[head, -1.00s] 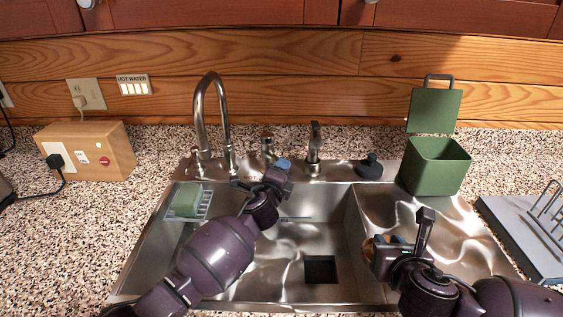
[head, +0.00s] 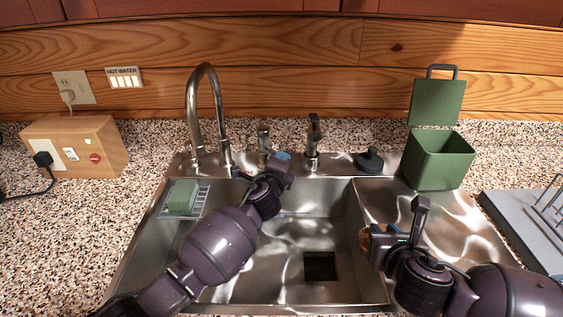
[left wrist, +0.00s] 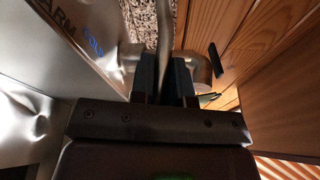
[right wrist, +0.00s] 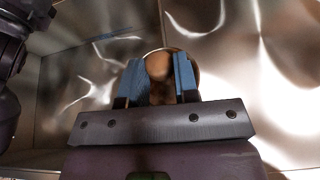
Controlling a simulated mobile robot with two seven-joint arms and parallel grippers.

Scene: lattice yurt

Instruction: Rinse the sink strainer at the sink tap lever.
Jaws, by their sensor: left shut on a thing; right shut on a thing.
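The sink strainer (head: 366,238), a small round brownish piece, is between the fingers of my right gripper (head: 374,238), over the divider of the steel sink (head: 335,292). The right wrist view shows the strainer (right wrist: 158,66) between blue finger pads, its rim partly hidden. My left gripper (head: 284,158) is at the sink's back ledge, right of the tall curved tap (head: 206,72). In the left wrist view it is shut on the thin metal tap lever (left wrist: 165,45), with part of a "WARM" and "COLD" marking beside it. I see no clear water stream under the spout.
A green sponge (head: 182,197) lies on a rack at the sink's left. A dark plug (head: 369,160) and a green lidded bin (head: 440,160) stand at the back right. A grey drying rack (head: 520,230) is on the right. The left basin is open around the square drain (head: 320,266).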

